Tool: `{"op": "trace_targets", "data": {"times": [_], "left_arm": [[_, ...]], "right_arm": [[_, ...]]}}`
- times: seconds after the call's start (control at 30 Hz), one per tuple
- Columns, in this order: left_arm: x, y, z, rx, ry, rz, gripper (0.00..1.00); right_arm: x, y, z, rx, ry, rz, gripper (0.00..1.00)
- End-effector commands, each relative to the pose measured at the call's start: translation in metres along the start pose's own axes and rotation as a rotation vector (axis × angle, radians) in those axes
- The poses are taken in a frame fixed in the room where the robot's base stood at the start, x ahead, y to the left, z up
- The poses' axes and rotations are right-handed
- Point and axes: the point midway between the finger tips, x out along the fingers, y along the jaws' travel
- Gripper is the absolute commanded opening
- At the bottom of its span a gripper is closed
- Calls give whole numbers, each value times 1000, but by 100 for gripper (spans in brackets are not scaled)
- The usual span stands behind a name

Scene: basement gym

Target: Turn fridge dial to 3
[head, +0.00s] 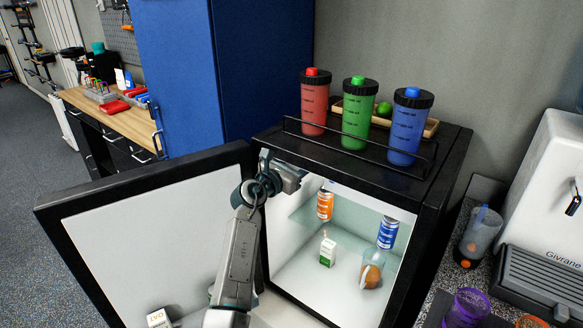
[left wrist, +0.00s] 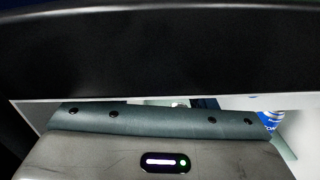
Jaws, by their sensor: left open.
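The small black fridge (head: 436,196) stands with its door (head: 140,243) swung wide open to the left. No dial shows in either view; the upper inside of the fridge is hidden by its top frame. My left gripper (head: 290,178) is at the upper left corner of the opening, just under the top front edge. Its fingertips cannot be made out clearly, and nothing is seen held in it. In the left wrist view the black fridge edge (left wrist: 160,50) fills the upper half, close in front of the gripper body. My right gripper is not in view.
Inside are an orange can (head: 325,205), a blue can (head: 388,233), a small carton (head: 327,252) and a glass (head: 373,268) with a brown item. Red (head: 314,103), green (head: 356,120) and blue (head: 407,130) bottles stand on top behind a rail. A coffee machine (head: 545,200) is at right.

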Motion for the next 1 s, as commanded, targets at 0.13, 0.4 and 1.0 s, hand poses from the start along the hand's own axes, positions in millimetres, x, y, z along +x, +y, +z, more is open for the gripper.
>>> {"op": "trace_targets", "data": {"times": [0.13, 0.4, 1.0], "left_arm": [[-16, 0, -2, 1, 0, 1, 51], [-66, 0, -4, 2, 1, 1, 51], [-106, 0, 0, 0, 1, 0, 51]], "right_arm": [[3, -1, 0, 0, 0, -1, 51], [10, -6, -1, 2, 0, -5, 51], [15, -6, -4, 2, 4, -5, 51]]}}
